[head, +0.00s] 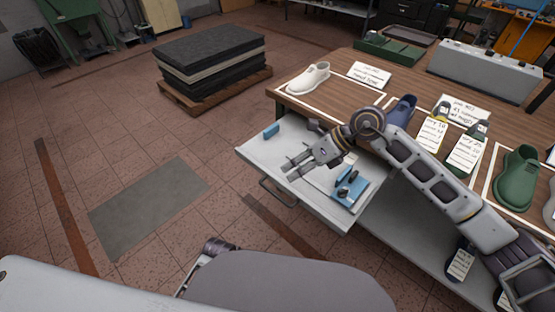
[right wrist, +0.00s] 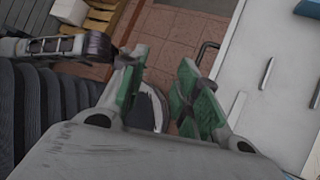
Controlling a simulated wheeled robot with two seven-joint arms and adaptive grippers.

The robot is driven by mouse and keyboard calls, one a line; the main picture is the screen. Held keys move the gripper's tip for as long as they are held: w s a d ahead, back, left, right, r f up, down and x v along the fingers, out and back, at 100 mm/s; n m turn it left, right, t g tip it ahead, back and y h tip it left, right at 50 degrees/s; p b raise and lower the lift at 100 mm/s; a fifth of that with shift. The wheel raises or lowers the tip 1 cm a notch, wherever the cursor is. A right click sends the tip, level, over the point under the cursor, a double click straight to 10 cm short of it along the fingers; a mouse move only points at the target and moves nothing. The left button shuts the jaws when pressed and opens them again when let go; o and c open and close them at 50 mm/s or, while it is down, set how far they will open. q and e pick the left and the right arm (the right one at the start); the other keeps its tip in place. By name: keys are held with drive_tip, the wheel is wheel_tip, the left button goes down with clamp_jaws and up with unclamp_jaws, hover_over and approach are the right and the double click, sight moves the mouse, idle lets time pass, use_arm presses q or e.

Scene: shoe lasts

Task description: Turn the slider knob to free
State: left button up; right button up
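A blue device (head: 352,190) with dark knob-like parts (head: 343,192) sits in the open pale drawer (head: 262,152), at its right side. The knob's setting is too small to read. My right gripper (head: 288,169) is over the drawer, left of the blue device and apart from it, with its fingers pointing left. In the right wrist view its green-padded fingers (right wrist: 158,62) are spread with nothing between them. A dark jointed part low in the head view may belong to my left arm; its fingers cannot be made out.
A smaller blue block (head: 271,131) lies at the drawer's back left. The wooden table (head: 335,98) above carries a white shoe last (head: 308,78), a green one (head: 516,180) and label cards (head: 369,74). Black slabs (head: 210,50) lie on a pallet. The floor left is open.

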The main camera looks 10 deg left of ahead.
drive_tip(key=s+a+r+m+y, duration=0.1)
drive_tip(key=a+r+y, duration=0.2)
drive_tip(key=a+r, duration=0.1)
drive_tip(key=shift+s+a+y, duration=0.35)
drive_tip(key=shift+a+y, duration=0.05)
drive_tip(key=shift+a, duration=0.05)
